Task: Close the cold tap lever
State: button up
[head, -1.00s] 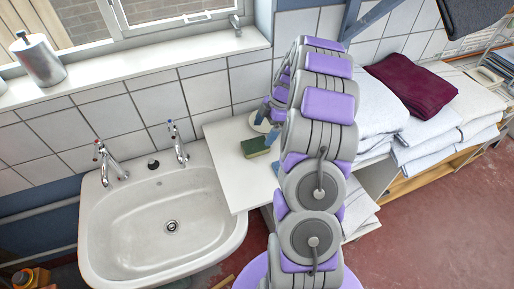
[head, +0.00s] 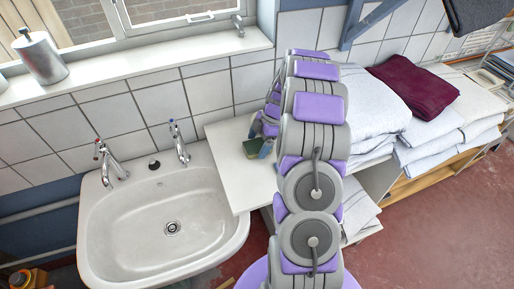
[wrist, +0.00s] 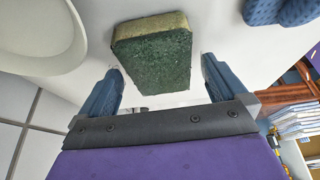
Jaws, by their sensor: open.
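The cold tap (head: 179,143) with a blue-marked lever (head: 172,125) on top stands at the back right of the white basin (head: 236,240). The hot tap (head: 108,165) with a red mark stands at the back left. My gripper (wrist: 160,76) is open and empty in the wrist view, with a green and yellow sponge (wrist: 155,62) in front of and between its fingers. In the head view my arm partly covers the sponge (head: 252,148) on the white counter. My gripper is to the right of the cold tap, apart from it. The cold tap is not in the wrist view.
The white counter (head: 222,150) adjoins the basin on the right. A white round dish (wrist: 38,28) and a blue object (wrist: 282,10) lie near the sponge. A windowsill with a metal container (head: 40,57) runs above the tiles. Folded towels (head: 370,105) are stacked right of my arm.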

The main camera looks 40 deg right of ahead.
aim_at(254, 146)
jog(key=shift+d+f+b, duration=0.3)
jog(key=shift+b, duration=0.05)
jog(key=shift+a, duration=0.15)
dwell(0.3)
jog(key=shift+c, duration=0.5)
jog(key=c, duration=1)
jog(key=shift+c, duration=0.4)
jog(key=shift+r+p, duration=0.15)
jog(key=shift+p, duration=0.15)
jog(key=shift+r, duration=0.2)
notch_tip(254, 146, up, 4)
jog(key=shift+f+p, duration=0.25)
jog(key=shift+p, duration=0.5)
jog(key=s+a, duration=0.3)
jog(key=s, duration=0.1)
jog(key=s+a+r+p, duration=0.1)
jog(key=s+a, duration=0.2)
jog(key=s, duration=0.1)
jog(key=s+a+p, duration=0.1)
jog(key=s+a, duration=0.2)
jog(key=s, duration=0.2)
jog(key=shift+a+r, duration=0.1)
jog(key=shift+r, duration=0.1)
